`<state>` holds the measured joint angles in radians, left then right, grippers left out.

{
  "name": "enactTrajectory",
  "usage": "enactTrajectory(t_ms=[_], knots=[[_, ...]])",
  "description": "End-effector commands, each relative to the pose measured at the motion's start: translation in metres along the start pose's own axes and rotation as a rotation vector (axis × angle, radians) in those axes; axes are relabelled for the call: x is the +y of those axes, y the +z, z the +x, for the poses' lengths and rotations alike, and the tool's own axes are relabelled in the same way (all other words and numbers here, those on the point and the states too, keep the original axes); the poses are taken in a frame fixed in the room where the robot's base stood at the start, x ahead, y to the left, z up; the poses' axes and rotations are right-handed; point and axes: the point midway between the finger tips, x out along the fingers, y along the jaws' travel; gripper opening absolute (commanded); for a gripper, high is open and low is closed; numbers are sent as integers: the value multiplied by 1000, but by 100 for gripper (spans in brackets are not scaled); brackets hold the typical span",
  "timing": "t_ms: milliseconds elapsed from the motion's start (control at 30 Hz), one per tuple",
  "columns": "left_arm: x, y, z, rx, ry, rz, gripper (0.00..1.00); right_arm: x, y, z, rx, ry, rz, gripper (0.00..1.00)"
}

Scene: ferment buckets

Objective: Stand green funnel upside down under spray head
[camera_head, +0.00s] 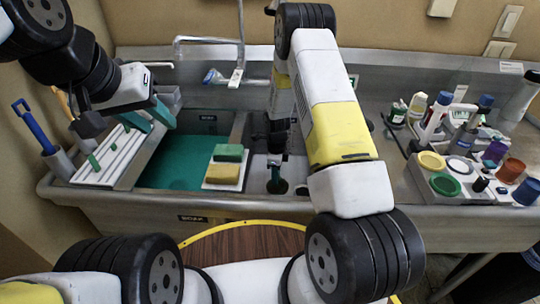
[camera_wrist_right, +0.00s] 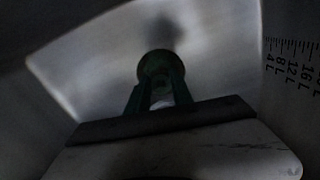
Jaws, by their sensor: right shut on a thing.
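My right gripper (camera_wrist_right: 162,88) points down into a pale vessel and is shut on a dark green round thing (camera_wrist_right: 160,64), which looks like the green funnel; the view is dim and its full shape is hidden. In the head view my right gripper (camera_head: 277,165) hangs low at the sink, right of the sponges, and what it holds cannot be made out. A blue and white spray head (camera_head: 212,76) shows at the back of the sink, left of my right forearm. My left gripper (camera_head: 148,118) is open and empty above the left side of the sink.
A white ribbed rack (camera_head: 112,158) lies left of the teal basin (camera_head: 178,165). Green and yellow sponges (camera_head: 228,153) sit on a white tray. Bottles and coloured cups (camera_head: 511,170) crowd the right counter. Litre marks (camera_wrist_right: 291,66) line the vessel wall.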

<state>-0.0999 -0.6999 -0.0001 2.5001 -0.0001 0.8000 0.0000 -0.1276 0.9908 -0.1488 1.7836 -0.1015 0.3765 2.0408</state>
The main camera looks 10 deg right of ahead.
Motion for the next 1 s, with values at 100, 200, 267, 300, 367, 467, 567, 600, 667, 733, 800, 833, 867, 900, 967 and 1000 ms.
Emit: enactTrajectory(t_ms=[100, 200, 267, 300, 367, 467, 567, 600, 667, 733, 800, 833, 867, 900, 967, 1000], knots=[[0, 0, 0, 0, 0, 0, 36, 2, -4, 8, 0, 5, -1, 0], [0, 0, 0, 0, 0, 0, 36, 1, -5, 8, -1, 6, -1, 0], [0, 0, 0, 0, 0, 0, 36, 1, -5, 8, -1, 6, -1, 0], [0, 0, 0, 0, 0, 0, 36, 1, -6, 8, -1, 6, -1, 0], [0, 0, 0, 0, 0, 0, 36, 1, -5, 8, -1, 6, -1, 0], [0, 0, 0, 0, 0, 0, 36, 1, -5, 8, -1, 6, -1, 0], [0, 0, 0, 0, 0, 0, 36, 1, -5, 9, -1, 6, -1, 0], [0, 0, 0, 0, 0, 0, 36, 1, -4, 9, -1, 6, -2, 0], [0, 0, 0, 0, 0, 0, 36, 2, -3, 9, -1, 6, -2, 0], [0, 0, 0, 0, 0, 0, 36, 2, -1, 8, -2, 7, -3, 0], [0, 0, 0, 0, 0, 0, 36, 2, 2, 8, -2, 7, -4, 0], [0, 0, 0, 0, 0, 0, 36, 3, 3, 8, -2, 7, -5, 0], [0, 0, 0, 0, 0, 0, 36, 3, 4, 8, -3, 7, -5, 0], [0, 0, 0, 0, 0, 0, 36, 3, 5, 8, -3, 7, -5, 0], [0, 0, 0, 0, 0, 0, 36, 3, 6, 8, -4, 7, -4, 0], [0, 0, 0, 0, 0, 0, 36, 4, 6, 8, -4, 8, -4, 0]])
